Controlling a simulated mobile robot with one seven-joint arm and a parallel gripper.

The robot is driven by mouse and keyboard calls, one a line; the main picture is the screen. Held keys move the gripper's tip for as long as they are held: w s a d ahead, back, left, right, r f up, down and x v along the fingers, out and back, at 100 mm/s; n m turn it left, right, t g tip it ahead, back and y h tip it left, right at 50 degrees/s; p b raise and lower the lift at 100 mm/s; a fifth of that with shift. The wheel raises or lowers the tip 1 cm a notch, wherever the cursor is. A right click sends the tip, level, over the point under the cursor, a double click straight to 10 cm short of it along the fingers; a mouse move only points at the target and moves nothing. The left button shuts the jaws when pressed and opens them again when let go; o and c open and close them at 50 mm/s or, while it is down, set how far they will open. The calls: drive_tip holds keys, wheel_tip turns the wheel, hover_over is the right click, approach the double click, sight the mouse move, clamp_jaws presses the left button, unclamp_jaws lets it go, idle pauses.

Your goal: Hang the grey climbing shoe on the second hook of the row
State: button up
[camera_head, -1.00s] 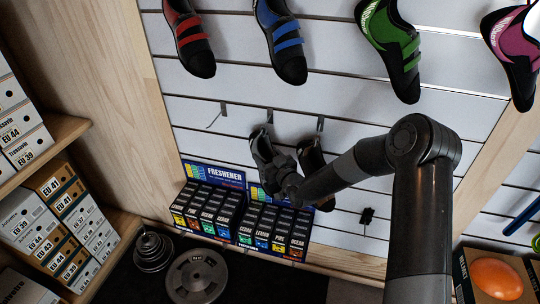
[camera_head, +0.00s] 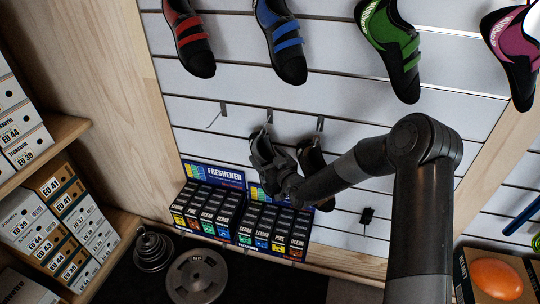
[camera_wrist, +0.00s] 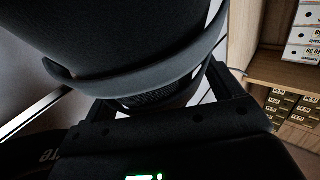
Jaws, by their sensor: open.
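The grey climbing shoe (camera_head: 261,149) is upright at the second hook (camera_head: 269,116) of the row, its top just below the hook. It looks hung there, but the loop is too small to make out. My gripper (camera_head: 283,181) is at the shoe's lower part and is open. In the wrist view, the shoe (camera_wrist: 130,35) fills the top, with a grey band across it. The fingers of my gripper (camera_wrist: 165,95) stand on either side of the shoe, close to it. Whether they touch it is unclear.
The first hook (camera_head: 222,109) is empty. A dark shoe (camera_head: 312,162) hangs at the third hook (camera_head: 320,123), close to the right, partly behind my arm. Freshener boxes (camera_head: 210,205) stand below. Red (camera_head: 189,38), blue (camera_head: 280,42) and green (camera_head: 391,45) shoes hang above.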

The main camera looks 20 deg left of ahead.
drive_tip(key=v, duration=1)
drive_tip(key=s+d+r+n+g+h, duration=0.1)
drive_tip(key=s+d+r+h, duration=0.15)
drive_tip(key=r, duration=0.35)
drive_tip(key=s+d+r+n+h, duration=0.1)
drive_tip(key=d+r+h, duration=0.1)
drive_tip(key=r+h, duration=0.3)
drive_tip(key=s+d+r+m+h, duration=0.35)
drive_tip(key=d+r, duration=0.25)
drive_tip(key=d, duration=0.4)
drive_tip(key=s+d+r+m+g, duration=0.1)
drive_tip(key=s+d+m, duration=0.1)
drive_tip(key=s+d, duration=0.3)
drive_tip(key=s+d+r+m+g+h, duration=0.1)
drive_tip(key=s+d+r+m+g, duration=0.1)
drive_tip(key=s, duration=0.8)
drive_tip(key=s+d+r+m+g+h, duration=0.1)
drive_tip(key=s+d+m+g, duration=0.1)
drive_tip(key=s+d+m, duration=0.2)
drive_tip(key=s+d, duration=0.3)
drive_tip(key=s, duration=0.1)
drive_tip(key=shift+d+r, duration=0.35)
drive_tip(key=shift+r, duration=0.05)
